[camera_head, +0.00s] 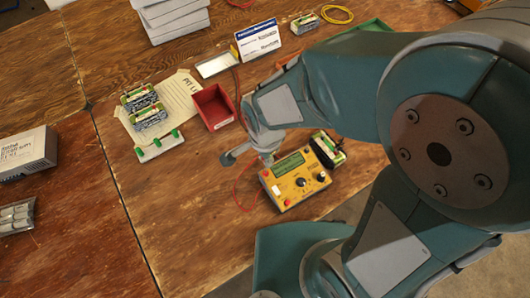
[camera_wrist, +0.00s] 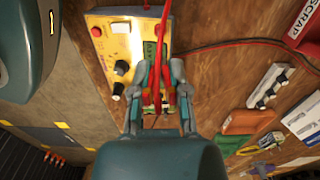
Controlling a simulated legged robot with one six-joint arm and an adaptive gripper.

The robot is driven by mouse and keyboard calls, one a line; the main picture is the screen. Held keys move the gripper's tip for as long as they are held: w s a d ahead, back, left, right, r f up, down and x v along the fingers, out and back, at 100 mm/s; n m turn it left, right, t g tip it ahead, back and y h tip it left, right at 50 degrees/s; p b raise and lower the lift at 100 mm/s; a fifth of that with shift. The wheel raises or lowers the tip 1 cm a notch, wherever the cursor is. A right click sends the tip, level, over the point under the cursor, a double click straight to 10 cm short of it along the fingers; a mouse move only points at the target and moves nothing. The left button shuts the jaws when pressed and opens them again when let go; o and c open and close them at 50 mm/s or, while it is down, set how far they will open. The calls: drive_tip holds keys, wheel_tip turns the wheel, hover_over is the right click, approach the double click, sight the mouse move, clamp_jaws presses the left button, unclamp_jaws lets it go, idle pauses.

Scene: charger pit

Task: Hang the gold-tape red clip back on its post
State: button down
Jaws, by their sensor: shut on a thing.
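My gripper (camera_wrist: 162,92) is shut on a red clip (camera_wrist: 157,76) with a red lead (camera_wrist: 163,32) running from it up the wrist view. The gold tape cannot be made out. The yellow charger (camera_head: 296,180) has a green display, a dark dial and red knobs; it also shows in the wrist view (camera_wrist: 112,48), beyond my fingers. In the head view my gripper (camera_head: 266,158) is at the charger's upper left edge, and the clip is hidden. Which part is the clip's post I cannot tell.
A battery pack (camera_head: 327,148) stands against the charger's right side. A red scrap bin (camera_head: 213,107), a white rack with green pieces (camera_head: 160,146) and battery packs (camera_head: 143,105) on a paper sheet lie up and left.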

sight(266, 170)
drive_tip(key=shift+f, duration=2.7)
drive_tip(key=shift+f, duration=0.15)
idle(0.4)
drive_tip(key=c, duration=0.5)
unclamp_jaws()
drive_tip(key=shift+c, duration=0.2)
drive_tip(key=shift+o, duration=0.3)
drive_tip(key=shift+o, duration=0.7)
drive_tip(key=shift+r, duration=3.75)
